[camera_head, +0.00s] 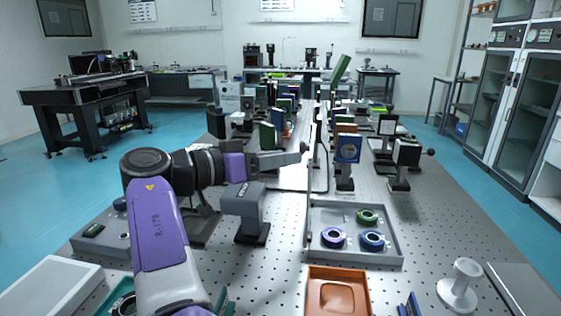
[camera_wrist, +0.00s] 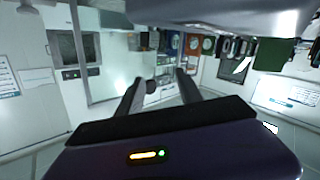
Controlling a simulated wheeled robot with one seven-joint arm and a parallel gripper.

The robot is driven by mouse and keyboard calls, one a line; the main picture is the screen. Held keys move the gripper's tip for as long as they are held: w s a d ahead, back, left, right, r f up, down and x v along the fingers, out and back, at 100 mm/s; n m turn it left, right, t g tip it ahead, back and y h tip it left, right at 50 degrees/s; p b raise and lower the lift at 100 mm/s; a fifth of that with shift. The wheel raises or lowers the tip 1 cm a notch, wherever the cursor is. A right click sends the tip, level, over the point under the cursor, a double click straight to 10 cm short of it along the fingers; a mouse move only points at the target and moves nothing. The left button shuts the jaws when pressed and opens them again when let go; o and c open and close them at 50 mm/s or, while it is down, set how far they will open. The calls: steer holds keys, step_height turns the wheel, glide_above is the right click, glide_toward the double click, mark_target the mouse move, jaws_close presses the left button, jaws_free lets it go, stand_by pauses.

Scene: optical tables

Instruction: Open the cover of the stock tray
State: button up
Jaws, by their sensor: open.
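A grey shallow tray (camera_head: 398,250) stands on the perforated table right of centre; it may be the stock tray. Purple (camera_head: 333,237), blue (camera_head: 372,241) and green (camera_head: 367,216) rings show in it. I cannot make out a separate cover over it. A closed-looking pale flat box (camera_head: 50,285) lies at the front left. My gripper (camera_head: 303,152) is beyond and left of the grey tray, above the table, apart from it. In the wrist view my gripper (camera_wrist: 160,82) is open, with nothing between its fingers.
An orange tray (camera_head: 338,292) is at the front middle, and a white stand (camera_head: 460,285) at the front right. A grey block-shaped device (camera_head: 245,205) stands under my arm. Several optical mounts, including a blue-faced one (camera_head: 347,150), crowd the table behind the grey tray.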

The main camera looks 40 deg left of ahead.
step_height(320, 180, up, 19)
steer(key=p, duration=1.1)
steer(key=shift+f, duration=0.15)
steer(key=shift+w, duration=0.1)
steer(key=shift+c, duration=0.2)
